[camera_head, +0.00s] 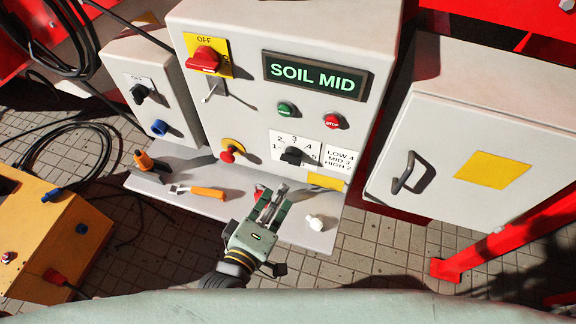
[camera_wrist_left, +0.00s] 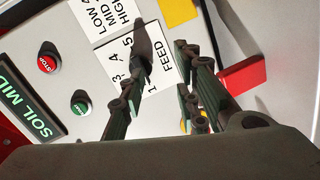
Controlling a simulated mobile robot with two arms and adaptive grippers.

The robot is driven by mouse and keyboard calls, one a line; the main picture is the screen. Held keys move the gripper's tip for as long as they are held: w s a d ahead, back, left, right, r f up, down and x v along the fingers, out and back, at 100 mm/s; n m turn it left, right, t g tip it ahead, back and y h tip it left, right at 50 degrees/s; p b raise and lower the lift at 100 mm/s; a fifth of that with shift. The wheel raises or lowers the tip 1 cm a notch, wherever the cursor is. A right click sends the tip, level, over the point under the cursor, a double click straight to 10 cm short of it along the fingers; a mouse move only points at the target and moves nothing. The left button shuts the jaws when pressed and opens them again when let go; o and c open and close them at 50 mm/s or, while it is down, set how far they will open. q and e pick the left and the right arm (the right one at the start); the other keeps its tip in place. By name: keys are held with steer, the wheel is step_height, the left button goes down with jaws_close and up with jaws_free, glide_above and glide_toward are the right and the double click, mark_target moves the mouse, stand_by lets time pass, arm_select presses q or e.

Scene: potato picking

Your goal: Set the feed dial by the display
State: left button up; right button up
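The green-lit display (camera_head: 315,75) on the grey cabinet reads SOIL MID. Below it is the feed dial (camera_head: 292,155), a black knob on a white plate numbered 1 to 5. Which number it points to is not clear. A card (camera_head: 340,160) beside it reads LOW 4, MID 3, HIGH 2. My left gripper (camera_head: 273,192) is below and in front of the dial, apparently empty. My right gripper is not in view.
Nearby are a green button (camera_head: 286,109), a red stop button (camera_head: 332,121), a red knob on yellow (camera_head: 228,152) and a red switch (camera_head: 204,58). A ledge (camera_head: 150,180) below holds an orange-handled tool (camera_head: 207,192) and a white piece (camera_head: 315,223).

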mark_target(290, 163)
arm_select(q)
steer(key=w+n+t, duration=0.1)
steer(key=w, duration=0.1)
steer(key=w+d+r+n+t, duration=0.1)
steer(key=w+n, duration=0.1)
steer(key=w, duration=0.1)
steer(key=w+d+r+n, duration=0.1)
steer(key=w, duration=0.1)
steer(key=shift+w+d+t+y+p, duration=0.25)
steer(key=shift+t+y+p, duration=0.05)
steer(key=shift+t+y, duration=0.1)
steer(key=shift+c, duration=0.2)
jaws_close()
